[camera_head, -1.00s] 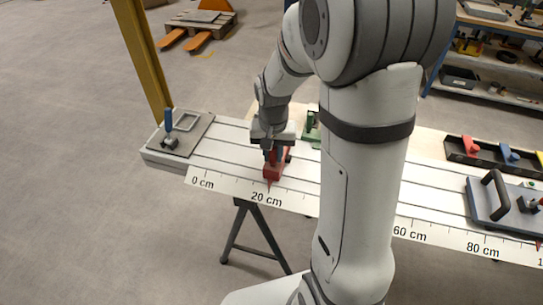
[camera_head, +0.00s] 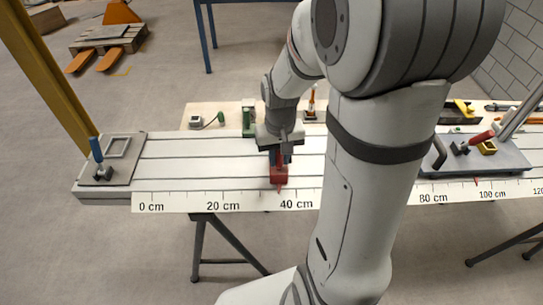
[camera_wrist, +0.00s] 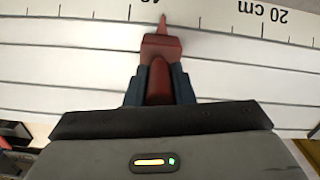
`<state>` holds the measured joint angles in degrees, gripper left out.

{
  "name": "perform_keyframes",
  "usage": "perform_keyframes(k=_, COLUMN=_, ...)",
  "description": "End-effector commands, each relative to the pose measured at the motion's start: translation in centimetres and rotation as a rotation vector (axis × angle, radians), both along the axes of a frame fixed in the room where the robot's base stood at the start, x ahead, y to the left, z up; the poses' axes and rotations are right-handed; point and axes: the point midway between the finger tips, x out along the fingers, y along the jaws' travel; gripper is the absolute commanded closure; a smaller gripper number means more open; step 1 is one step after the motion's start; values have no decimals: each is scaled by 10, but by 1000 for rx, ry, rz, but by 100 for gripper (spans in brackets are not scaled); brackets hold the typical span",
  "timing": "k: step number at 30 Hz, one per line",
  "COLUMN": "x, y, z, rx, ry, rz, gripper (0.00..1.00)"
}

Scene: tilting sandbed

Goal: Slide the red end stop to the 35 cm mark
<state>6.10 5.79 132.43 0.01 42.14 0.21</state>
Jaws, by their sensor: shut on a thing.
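The red end stop (camera_head: 279,174) sits on the grooved white bed (camera_head: 190,146) at its front edge, upright. Its pointer lies over the printed scale (camera_head: 172,202), a little left of the 40 cm label. My gripper (camera_head: 279,157) comes down from above, shut on the stop's red grip. In the wrist view the dark jaws (camera_wrist: 160,88) close around it from both sides.
A clamp plate with a blue handle (camera_head: 97,158) stands at the bed's left end. A grey plate with a black handle (camera_head: 440,153) lies to the right. A green block (camera_head: 248,118) stands behind the bed. The bed beside the stop looks clear; my arm hides part of it.

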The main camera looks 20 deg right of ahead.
Motion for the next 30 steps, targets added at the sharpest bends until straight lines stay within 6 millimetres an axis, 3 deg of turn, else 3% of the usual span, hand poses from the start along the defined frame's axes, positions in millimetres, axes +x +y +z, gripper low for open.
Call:
perform_keyframes(k=5, x=3, y=4, z=1, rx=-1, ry=-9, rz=9, gripper=100)
perform_keyframes(k=6, x=3, y=4, z=1, rx=-1, ry=-10, rz=10, gripper=77)
perform_keyframes(k=13, x=3, y=6, z=1, rx=-1, ry=-8, rz=13, gripper=58)
perform_keyframes(k=23, x=4, y=6, z=7, rx=-1, ry=-10, rz=13, gripper=57)
perform_keyframes(k=30, x=5, y=6, z=46, rx=-1, ry=-12, rz=13, gripper=57)
